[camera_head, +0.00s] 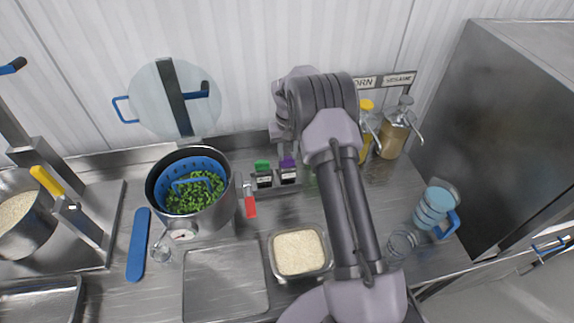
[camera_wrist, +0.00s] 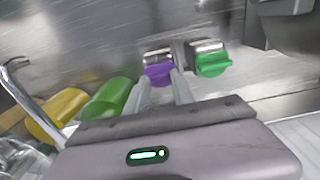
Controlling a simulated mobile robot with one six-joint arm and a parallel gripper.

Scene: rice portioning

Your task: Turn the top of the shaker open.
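Two small shakers stand side by side at the back of the counter. One has a purple top (camera_head: 287,162) and the other a green top (camera_head: 262,165). In the wrist view the purple top (camera_wrist: 158,74) lies between and just beyond the fingertips of my gripper (camera_wrist: 162,84), and the green top (camera_wrist: 213,65) is to the right. The two fingers are apart, one on each side of the purple top. I cannot tell whether they touch it. In the head view my arm hides most of my gripper.
A pot (camera_head: 232,200) with a blue strainer of green vegetables stands left of the shakers. A red-handled tool (camera_head: 250,207) lies near them. A rice container (camera_head: 327,262) is in front. Pump dispensers (camera_head: 394,138) stand right of my arm. A metal cabinet (camera_head: 500,110) bounds the right.

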